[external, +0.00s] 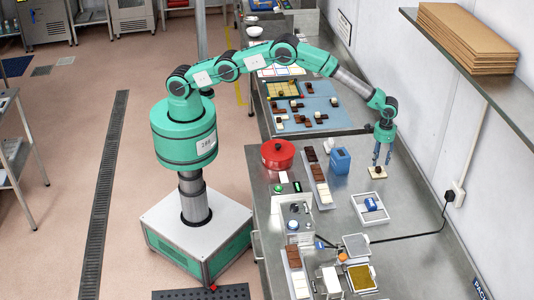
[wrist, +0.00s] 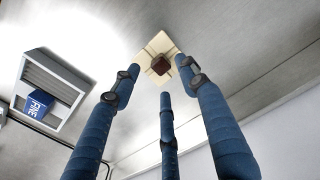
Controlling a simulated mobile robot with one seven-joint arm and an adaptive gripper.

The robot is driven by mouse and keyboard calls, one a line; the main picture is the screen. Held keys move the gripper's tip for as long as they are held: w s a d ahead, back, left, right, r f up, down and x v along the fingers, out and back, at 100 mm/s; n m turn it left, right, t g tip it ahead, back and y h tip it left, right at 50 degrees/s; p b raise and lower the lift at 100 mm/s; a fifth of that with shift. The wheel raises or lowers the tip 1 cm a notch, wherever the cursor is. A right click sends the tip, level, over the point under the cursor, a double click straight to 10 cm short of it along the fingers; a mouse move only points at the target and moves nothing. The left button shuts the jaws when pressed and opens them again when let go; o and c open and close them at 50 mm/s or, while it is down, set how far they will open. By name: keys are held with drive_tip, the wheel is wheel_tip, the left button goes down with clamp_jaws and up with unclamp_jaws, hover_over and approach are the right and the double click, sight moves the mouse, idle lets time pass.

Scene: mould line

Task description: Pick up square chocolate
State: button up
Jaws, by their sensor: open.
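A small dark brown square chocolate (wrist: 160,64) sits on a flat cream piece (wrist: 153,48) with grooves on the metal worktop. In the external view the cream piece (external: 371,174) lies directly under my gripper (external: 381,163), with the brown piece small on top of it. My gripper has blue fingers pointing down and is open. In the wrist view its fingertips (wrist: 160,77) are spread around the chocolate, with nothing held. I cannot tell whether any finger touches the cream piece.
A white tray (external: 382,215) with a blue item stands just in front. A blue box (external: 340,160), a red pot (external: 277,153) and strips of chocolate (external: 317,178) are to the left. The wall (external: 450,135) and a shelf with boards (external: 463,40) are to the right.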

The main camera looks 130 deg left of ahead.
sight(378, 168)
drive_tip(key=shift+f, duration=2.6)
clamp_jaws()
